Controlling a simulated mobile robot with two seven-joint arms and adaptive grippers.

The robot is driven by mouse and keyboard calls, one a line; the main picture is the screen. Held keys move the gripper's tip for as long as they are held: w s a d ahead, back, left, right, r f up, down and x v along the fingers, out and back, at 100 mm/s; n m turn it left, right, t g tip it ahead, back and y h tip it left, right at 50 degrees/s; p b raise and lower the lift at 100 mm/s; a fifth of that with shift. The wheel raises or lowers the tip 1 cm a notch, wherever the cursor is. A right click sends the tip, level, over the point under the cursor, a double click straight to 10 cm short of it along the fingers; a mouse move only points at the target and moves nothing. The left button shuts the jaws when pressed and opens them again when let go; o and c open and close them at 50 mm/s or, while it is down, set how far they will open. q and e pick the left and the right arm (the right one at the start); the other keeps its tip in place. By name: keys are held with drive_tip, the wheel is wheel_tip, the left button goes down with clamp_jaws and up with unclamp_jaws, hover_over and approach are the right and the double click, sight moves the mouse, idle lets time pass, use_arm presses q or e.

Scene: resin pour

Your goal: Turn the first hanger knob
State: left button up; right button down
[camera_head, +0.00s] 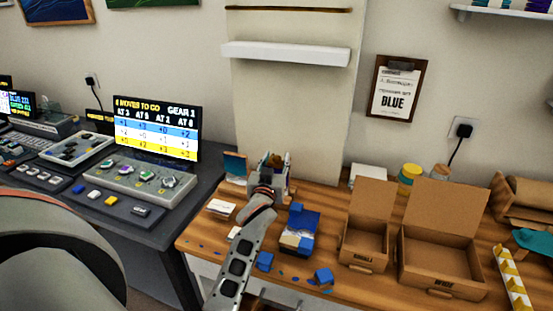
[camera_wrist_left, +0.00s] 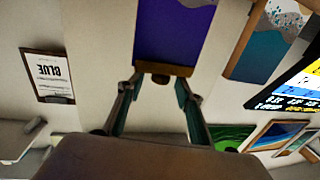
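Several small knobs (camera_head: 145,177) stand on a grey console in front of the screen at left in the head view. I cannot tell which knob is the first hanger knob. My left gripper (camera_head: 273,164) is at the back of the wooden table, right of the console and apart from it. My right gripper is not in view.
The screen (camera_head: 157,125) reads "6 moves to go, gear 1". A blue box (camera_head: 300,230), blue pieces and two open cardboard boxes (camera_head: 440,265) occupy the wooden table (camera_head: 345,290). A clipboard (camera_head: 397,88) reading "BLUE" and a white shelf (camera_head: 286,53) are on the wall.

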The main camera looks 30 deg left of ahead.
use_arm(q)
drive_tip(key=shift+s, duration=0.1)
drive_tip(key=shift+c, duration=0.4)
clamp_jaws()
